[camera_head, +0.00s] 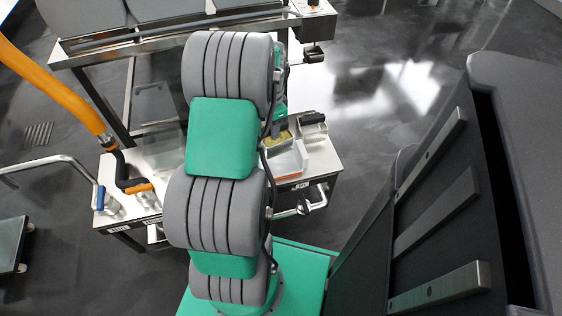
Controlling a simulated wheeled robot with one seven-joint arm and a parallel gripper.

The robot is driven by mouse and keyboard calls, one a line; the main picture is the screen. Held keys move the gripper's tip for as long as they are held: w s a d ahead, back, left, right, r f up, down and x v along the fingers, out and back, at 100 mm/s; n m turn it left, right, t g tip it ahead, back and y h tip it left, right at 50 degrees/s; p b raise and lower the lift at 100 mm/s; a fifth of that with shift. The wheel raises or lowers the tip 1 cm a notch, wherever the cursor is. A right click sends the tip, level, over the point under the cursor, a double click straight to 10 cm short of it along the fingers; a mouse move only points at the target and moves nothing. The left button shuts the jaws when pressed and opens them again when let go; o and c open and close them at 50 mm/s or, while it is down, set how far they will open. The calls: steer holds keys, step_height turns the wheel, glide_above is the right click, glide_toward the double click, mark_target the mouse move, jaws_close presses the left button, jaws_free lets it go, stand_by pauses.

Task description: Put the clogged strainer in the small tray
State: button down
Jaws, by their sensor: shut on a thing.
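My arm covers the middle of the view. Only a small dark part of my gripper (279,126) shows at the arm's right edge, above the cart; its fingers are mostly hidden. Directly below it is a small container with yellowish matter, which looks like the clogged strainer (279,138). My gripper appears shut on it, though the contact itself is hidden. A white, orange-edged tray (289,163) lies just below it on the cart. A small metal pan (313,130) stands to the right. I cannot tell for certain which of these is the small tray.
The steel cart top (326,157) is partly hidden by my arm. An orange hose (55,88) with a black nozzle reaches its left end, near a blue-handled valve (101,197). A large dark cabinet (470,190) stands at right. Open floor lies behind the cart's right side.

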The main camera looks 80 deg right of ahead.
steer(key=s, duration=0.1)
steer(key=s+m, duration=0.1)
steer(key=s+f+m, duration=0.1)
steer(key=shift+d, duration=0.4)
step_height(320, 180, down, 10)
steer(key=b, duration=0.3)
steer(key=shift+r, duration=0.1)
steer(key=c, duration=1.3)
jaws_free()
steer(key=shift+o, duration=0.2)
